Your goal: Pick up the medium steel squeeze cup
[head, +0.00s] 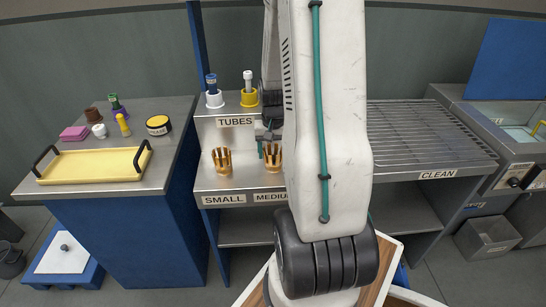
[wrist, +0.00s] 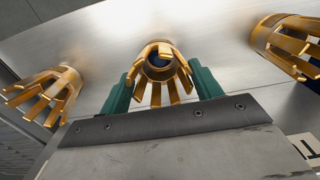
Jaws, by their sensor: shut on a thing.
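The medium squeeze cup (head: 273,158) is gold-coloured, with upright prongs, above the MEDIUM label (head: 270,197) on the steel rack. My arm covers part of its right side in the head view. In the wrist view the middle cup (wrist: 160,65) is between the two green fingers of my gripper (wrist: 161,84). My gripper is shut on this cup, one finger on each side. I cannot tell whether the cup is clear of the shelf. A similar cup (head: 222,160) stands above the SMALL label; the wrist view shows similar cups at left (wrist: 48,92) and right (wrist: 285,45).
An upper ledge marked TUBES (head: 236,122) holds a white-based tube (head: 213,98) and a yellow-based one (head: 248,97). A slatted CLEAN rack (head: 425,135) lies to the right. A yellow tray (head: 95,166) sits on the left counter. My arm hides the middle.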

